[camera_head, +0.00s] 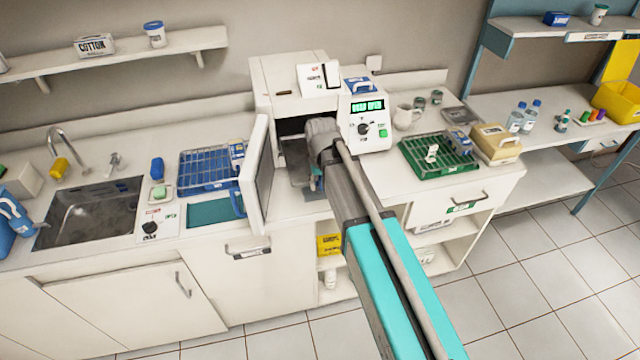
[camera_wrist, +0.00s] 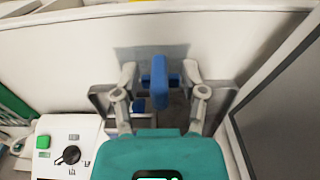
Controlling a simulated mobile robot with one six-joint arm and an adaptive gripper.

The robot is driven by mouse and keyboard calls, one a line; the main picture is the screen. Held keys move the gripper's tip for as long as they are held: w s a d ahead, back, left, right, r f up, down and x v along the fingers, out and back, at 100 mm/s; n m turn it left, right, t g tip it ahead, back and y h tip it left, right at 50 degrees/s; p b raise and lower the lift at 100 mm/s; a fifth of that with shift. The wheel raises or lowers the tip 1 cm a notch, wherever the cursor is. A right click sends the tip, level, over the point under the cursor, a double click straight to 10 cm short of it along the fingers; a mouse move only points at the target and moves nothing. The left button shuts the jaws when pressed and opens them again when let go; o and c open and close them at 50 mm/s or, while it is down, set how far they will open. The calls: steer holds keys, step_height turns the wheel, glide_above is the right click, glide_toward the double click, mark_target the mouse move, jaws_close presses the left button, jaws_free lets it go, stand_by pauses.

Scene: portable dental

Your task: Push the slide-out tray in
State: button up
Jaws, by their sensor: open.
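The slide-out tray (camera_head: 298,174) is a grey metal tray sticking out of the dark chamber of the white sterilizer (camera_head: 287,78), whose door (camera_head: 257,178) stands open at left. In the wrist view, part of the tray (camera_wrist: 222,104) shows behind my gripper's fingers. My gripper (camera_wrist: 160,76) is open, its two fingers on either side of a blue handle-like piece (camera_wrist: 158,84). I cannot tell whether they touch it. In the head view my arm hides most of the gripper and the right part of the tray.
The sterilizer's control panel (camera_head: 364,125) is right of the chamber, close to my arm. A blue wire rack (camera_head: 205,170) lies left of the door, and a green rack (camera_head: 437,155) lies to the right. A sink (camera_head: 90,213) is at far left.

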steer(key=shift+c, duration=0.2)
jaws_close()
steer(key=w+a, duration=0.1)
steer(key=w, duration=0.3)
steer(key=w+a, duration=0.1)
steer(key=w, duration=0.3)
steer(key=w+a, duration=0.1)
steer(key=w, duration=0.3)
steer(key=shift+w+a, duration=0.2)
steer(key=shift+a, duration=0.1)
steer(key=shift+o, duration=0.2)
jaws_free()
